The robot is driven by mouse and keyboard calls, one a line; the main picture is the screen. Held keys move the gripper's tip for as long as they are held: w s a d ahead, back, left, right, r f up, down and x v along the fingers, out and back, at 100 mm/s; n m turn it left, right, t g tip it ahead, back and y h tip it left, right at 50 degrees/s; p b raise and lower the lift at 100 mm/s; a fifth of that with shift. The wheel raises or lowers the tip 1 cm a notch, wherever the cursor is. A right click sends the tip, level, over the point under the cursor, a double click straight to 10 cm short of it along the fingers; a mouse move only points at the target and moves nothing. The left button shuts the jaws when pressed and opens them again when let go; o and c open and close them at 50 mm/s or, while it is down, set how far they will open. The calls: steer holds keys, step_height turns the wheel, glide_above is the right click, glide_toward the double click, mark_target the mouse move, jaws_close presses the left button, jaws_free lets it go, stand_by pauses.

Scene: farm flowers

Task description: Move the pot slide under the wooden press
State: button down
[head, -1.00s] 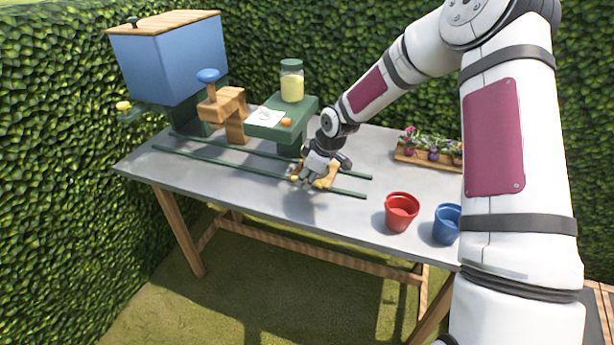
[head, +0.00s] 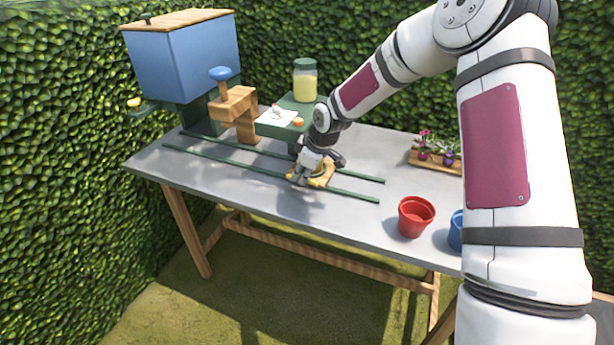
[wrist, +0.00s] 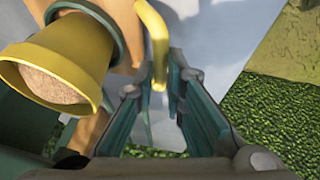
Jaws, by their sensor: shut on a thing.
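The pot slide (head: 325,180), a small wooden carriage, sits on two green rails on the grey table, right of the wooden press. My gripper (head: 308,174) is at the slide and partly hides it. In the wrist view, a yellow pot (wrist: 70,50) filled with brown soil stands on the slide at the left. A curved yellow handle (wrist: 157,40) is at my gripper's fingers (wrist: 174,78), which are shut on it; the exact contact is hard to see. The wooden press (head: 237,108), with a blue knob on top, stands over the left part of the rails.
A blue hopper (head: 185,65) with a wooden lid stands behind the press at left. A green stand (head: 283,123) holds a jar (head: 304,82) behind the rails. A red bucket (head: 415,218), blue bucket (head: 456,232) and flower tray (head: 437,163) are at right. The rails between slide and press look clear.

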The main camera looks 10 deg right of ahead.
steer(key=c, duration=1.7)
jaws_free()
steer(key=shift+o, duration=0.2)
steer(key=shift+r, duration=0.1)
steer(key=v, duration=1.1)
steer(key=shift+s+r, duration=0.15)
steer(key=shift+r, duration=0.2)
steer(key=shift+d, duration=0.15)
